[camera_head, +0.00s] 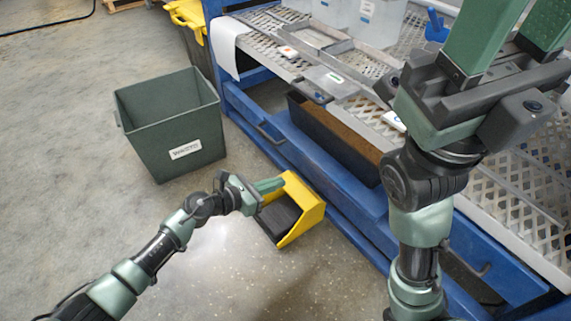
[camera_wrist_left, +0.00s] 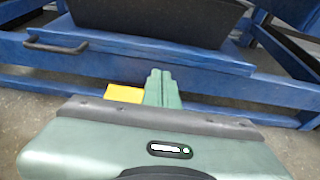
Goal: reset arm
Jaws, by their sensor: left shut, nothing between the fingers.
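My left gripper (camera_head: 268,186) reaches in from the left, low over the floor, with its green fingers together and nothing between them. Its fingertips lie at the near edge of a yellow bin or scoop with a dark inside (camera_head: 309,196); I cannot tell if they touch. In the left wrist view the closed fingers (camera_wrist_left: 161,88) point at the blue frame, and a bit of yellow (camera_wrist_left: 124,93) shows beside them. My right gripper (camera_head: 514,32) is raised at the upper right, above the bench. Its two green fingers stand apart, with their tips cut off by the frame.
A dark green waste bin (camera_head: 150,118) stands on the floor at left. The blue bench frame (camera_head: 335,185) runs along the right, with a black tray (camera_head: 340,139) under its metal grate deck (camera_head: 520,190). A yellow-lidded bin (camera_head: 188,16) stands at the back.

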